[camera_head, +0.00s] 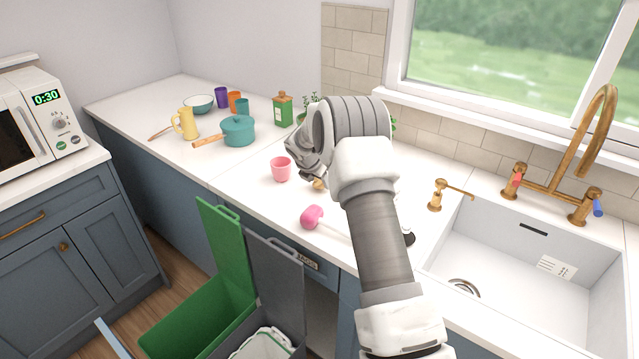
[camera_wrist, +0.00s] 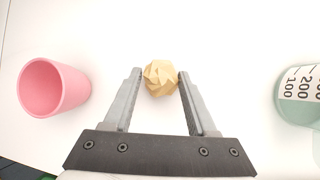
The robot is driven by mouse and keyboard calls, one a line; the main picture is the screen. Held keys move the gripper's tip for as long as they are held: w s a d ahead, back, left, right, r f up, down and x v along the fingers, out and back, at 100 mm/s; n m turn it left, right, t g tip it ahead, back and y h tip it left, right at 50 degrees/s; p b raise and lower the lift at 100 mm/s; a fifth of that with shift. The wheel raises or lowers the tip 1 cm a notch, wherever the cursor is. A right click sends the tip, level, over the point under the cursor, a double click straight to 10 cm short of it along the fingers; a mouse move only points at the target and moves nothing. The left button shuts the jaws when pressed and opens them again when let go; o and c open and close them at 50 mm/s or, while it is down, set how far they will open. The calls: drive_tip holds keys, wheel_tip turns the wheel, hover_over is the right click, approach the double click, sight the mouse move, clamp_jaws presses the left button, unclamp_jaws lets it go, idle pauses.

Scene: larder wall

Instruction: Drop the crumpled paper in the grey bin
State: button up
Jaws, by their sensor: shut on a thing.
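The crumpled paper (camera_wrist: 161,78) is a small tan ball between my gripper's fingertips in the wrist view. My gripper (camera_wrist: 160,80) is shut on it, over the white counter. In the head view a bit of the paper (camera_head: 319,184) shows below my wrist; my arm hides most of the gripper. The grey bin (camera_head: 277,275) stands in the pulled-out drawer at the lower middle, its lid raised and a white liner inside. It is in front of and below the counter.
A green bin (camera_head: 225,245) with a raised lid stands left of the grey one. A pink cup (camera_head: 281,169) is just left of my gripper, and a pink ladle-like thing (camera_head: 312,217) lies nearer the counter edge. A measuring cup (camera_wrist: 300,97) is at the right. The sink (camera_head: 520,270) lies farther right.

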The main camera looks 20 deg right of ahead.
clamp_jaws()
wheel_tip(320, 180, up, 10)
drive_tip(key=shift+f+p, duration=0.1)
drive_tip(key=shift+p, duration=0.25)
